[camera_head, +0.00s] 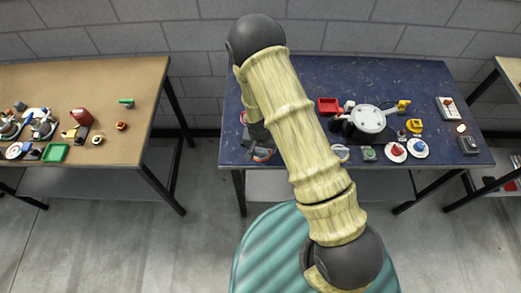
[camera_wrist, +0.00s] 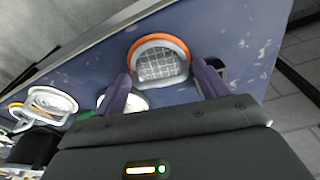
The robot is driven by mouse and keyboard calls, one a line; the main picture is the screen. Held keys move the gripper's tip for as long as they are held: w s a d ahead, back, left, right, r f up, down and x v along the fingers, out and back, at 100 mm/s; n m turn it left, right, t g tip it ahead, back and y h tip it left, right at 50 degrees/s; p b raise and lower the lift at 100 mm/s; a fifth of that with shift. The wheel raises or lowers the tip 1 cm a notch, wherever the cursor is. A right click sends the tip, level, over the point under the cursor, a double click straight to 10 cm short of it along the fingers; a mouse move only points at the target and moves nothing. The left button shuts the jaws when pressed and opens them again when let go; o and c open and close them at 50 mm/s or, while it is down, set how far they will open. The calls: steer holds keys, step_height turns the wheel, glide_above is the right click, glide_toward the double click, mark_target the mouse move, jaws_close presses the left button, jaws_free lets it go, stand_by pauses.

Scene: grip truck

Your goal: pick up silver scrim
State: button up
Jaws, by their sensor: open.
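A round scrim of silver wire mesh with an orange rim (camera_wrist: 158,61) lies on the blue table in the wrist view. My gripper (camera_wrist: 162,72) is open, with one dark finger on each side of the scrim's lower part. Nothing is held, and I cannot tell whether the fingers touch the rim.
The blue table (camera_head: 300,75) holds a red tray (camera_head: 329,105), a pale round lidded item (camera_head: 369,118) and several small objects right of my arm. White rings (camera_wrist: 52,103) lie left of my gripper in the wrist view. A brown table (camera_head: 90,85) stands at left.

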steer(key=c, duration=0.7)
step_height(320, 180, up, 10)
steer(key=shift+r+b, duration=0.1)
steer(key=shift+b, duration=0.9)
